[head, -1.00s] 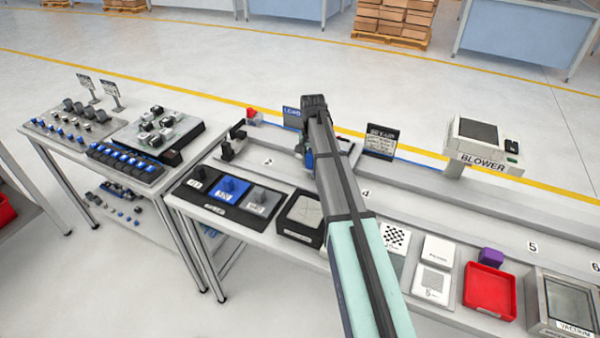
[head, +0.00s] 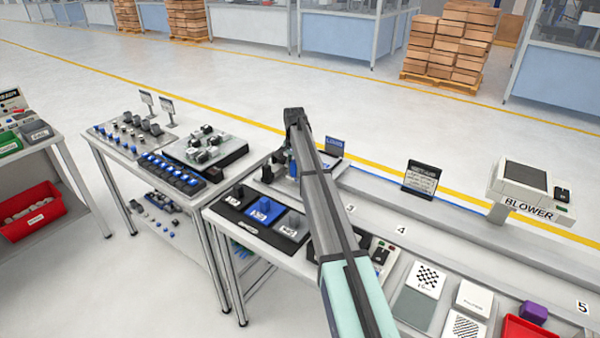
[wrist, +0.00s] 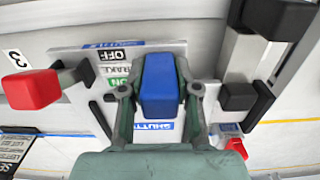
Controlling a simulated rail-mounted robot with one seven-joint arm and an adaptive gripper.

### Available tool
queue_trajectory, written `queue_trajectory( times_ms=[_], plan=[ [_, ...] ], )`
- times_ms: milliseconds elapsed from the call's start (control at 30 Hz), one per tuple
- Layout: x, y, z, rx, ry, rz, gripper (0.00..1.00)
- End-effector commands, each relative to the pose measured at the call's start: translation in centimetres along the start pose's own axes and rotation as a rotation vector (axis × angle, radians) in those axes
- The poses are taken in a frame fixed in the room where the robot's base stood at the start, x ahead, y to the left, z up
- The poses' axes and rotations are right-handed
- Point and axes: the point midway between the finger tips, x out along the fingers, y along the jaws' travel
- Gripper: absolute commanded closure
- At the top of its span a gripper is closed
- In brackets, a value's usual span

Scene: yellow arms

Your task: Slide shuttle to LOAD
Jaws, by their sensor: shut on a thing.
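The shuttle's blue grip block (wrist: 158,85) stands on a pale plate with a blue SHUTTLE label in the wrist view. My gripper (wrist: 160,95) is shut on this block, one finger on each side. In the head view my arm covers most of the shuttle and the gripper. The blue LOAD sign (head: 334,146) stands at the back of the rail, just right of my arm. A brake lever with a red knob (wrist: 31,90) is left of the block, beside an OFF/ON label.
Black blocks and a grey post (wrist: 245,60) stand close to the right of my gripper in the wrist view. A dark sign (head: 422,179) and the blower (head: 522,190) stand farther right along the rail. The rail between LOAD and that sign looks clear.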

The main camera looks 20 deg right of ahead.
Motion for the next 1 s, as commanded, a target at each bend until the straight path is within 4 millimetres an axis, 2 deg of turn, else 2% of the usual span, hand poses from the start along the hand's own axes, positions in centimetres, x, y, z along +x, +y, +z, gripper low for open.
queue_trajectory(
  times_ms=[333, 367, 400, 433, 767, 867, 1000],
  plan=[
    [-0.1, -0.6, -0.1, 0.001, 0.002, -0.009, 1.0],
    [-0.1, -0.6, -0.1, 0.001, 0.002, -0.009, 0.62],
    [-0.1, -0.6, -0.1, 0.001, 0.002, -0.009, 0.48],
    [-0.1, -0.6, -0.1, 0.001, 0.002, -0.008, 0.44],
    [-0.2, -0.4, -0.1, 0.0, 0.002, -0.005, 0.44],
    [-0.8, -0.4, -0.1, 0.0, 0.003, -0.006, 0.44],
    [-2.8, -0.4, -0.1, 0.0, 0.003, -0.006, 0.44]
  ],
)
